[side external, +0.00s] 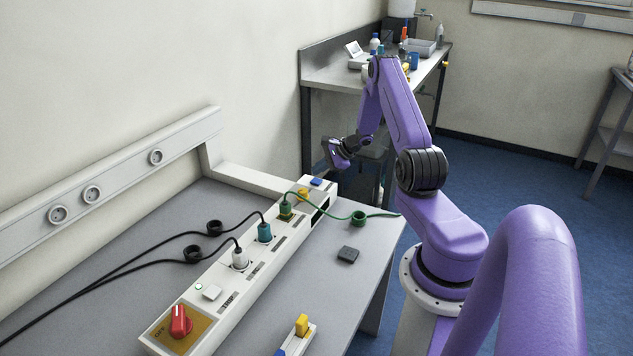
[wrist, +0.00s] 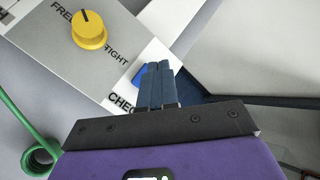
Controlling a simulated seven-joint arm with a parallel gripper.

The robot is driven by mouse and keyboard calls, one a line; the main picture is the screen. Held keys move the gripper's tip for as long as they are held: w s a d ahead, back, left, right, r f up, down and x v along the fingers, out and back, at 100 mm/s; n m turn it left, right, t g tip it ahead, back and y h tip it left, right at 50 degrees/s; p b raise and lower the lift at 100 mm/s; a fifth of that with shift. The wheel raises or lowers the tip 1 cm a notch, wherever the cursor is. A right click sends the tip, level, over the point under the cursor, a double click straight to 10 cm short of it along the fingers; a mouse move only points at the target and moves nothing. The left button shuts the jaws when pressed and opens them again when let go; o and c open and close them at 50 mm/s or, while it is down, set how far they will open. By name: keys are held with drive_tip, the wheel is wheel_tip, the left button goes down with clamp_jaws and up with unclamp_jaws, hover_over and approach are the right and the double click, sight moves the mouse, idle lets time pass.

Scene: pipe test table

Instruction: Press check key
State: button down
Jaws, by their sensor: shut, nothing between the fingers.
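The check key is a blue button (wrist: 139,76) at the end of the white panel, beside printed letters "CHEC" that run under my fingers. In the side view the blue key (side external: 317,182) sits at the panel's far end. My gripper (wrist: 160,66) is shut and empty. Its fingertips overlap the right part of the key in the wrist view and hide it. In the side view my gripper (side external: 326,171) is just above the far end of the panel. I cannot tell whether the fingertips touch the key.
A yellow knob (wrist: 89,30) stands beside the key on the long white panel (side external: 257,285). Green, teal and white plugs with cables fill sockets nearer the camera, and a red switch (side external: 180,321) is at the near end. A green cable coil (side external: 358,217) lies right of the panel.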

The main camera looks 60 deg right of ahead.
sight(319, 181)
drive_tip(key=shift+r, duration=2.05)
